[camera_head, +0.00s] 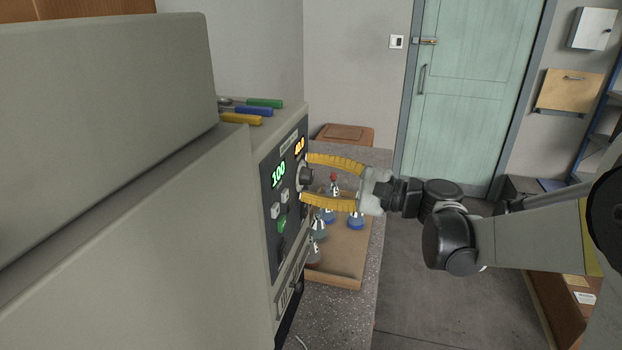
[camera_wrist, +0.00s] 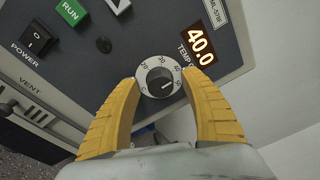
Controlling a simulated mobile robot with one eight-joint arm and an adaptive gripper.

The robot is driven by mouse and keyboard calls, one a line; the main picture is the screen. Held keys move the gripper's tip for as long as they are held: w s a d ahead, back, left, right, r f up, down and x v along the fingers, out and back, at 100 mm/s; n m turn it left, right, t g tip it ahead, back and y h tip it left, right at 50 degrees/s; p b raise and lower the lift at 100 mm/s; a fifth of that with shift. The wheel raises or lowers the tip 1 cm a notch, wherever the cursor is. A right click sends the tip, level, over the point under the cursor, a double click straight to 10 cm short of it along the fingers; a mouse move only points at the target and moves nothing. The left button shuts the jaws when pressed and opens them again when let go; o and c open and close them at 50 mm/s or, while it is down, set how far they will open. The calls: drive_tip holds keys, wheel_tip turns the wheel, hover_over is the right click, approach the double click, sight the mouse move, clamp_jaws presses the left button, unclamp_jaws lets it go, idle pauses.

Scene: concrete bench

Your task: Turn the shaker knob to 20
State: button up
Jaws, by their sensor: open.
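The knob (camera_wrist: 160,82) is dark grey on a round white dial with printed numbers up to 50. It sits on the dark front panel beside an orange display (camera_wrist: 198,45) reading 40.0 and marked TEMP. In the wrist view a light mark on the knob faces the lower right; its exact setting is unclear. My gripper (camera_wrist: 160,88) has its two yellow fingers apart, one on each side of the knob. I cannot tell whether either finger touches the dial. In the head view the knob (camera_head: 307,178) also lies between the fingertips.
A green display (camera_head: 278,175) reads 100. A green RUN button (camera_wrist: 71,11) and black POWER switch (camera_wrist: 38,38) are on the panel. A wooden tray (camera_head: 345,262) with several flasks stands below my gripper. Tools with coloured handles (camera_head: 254,111) lie on the machine.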

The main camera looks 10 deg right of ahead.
drive_tip(key=shift+c, duration=0.6)
clamp_jaws()
drive_tip(key=shift+n, duration=0.3)
drive_tip(key=n, duration=0.4)
drive_tip(key=shift+n+y, duration=0.3)
drive_tip(key=shift+n, duration=0.1)
drive_tip(key=n, duration=0.5)
drive_tip(key=shift+f+y, duration=0.1)
drive_tip(key=shift+y, duration=0.2)
drive_tip(key=n+g, duration=0.1)
drive_tip(key=n, duration=0.5)
drive_tip(key=shift+y, duration=0.4)
drive_tip(key=shift+w+n+g+p, duration=0.1)
drive_tip(key=shift+n+g+p, duration=0.25)
drive_tip(key=shift+n, duration=2.15)
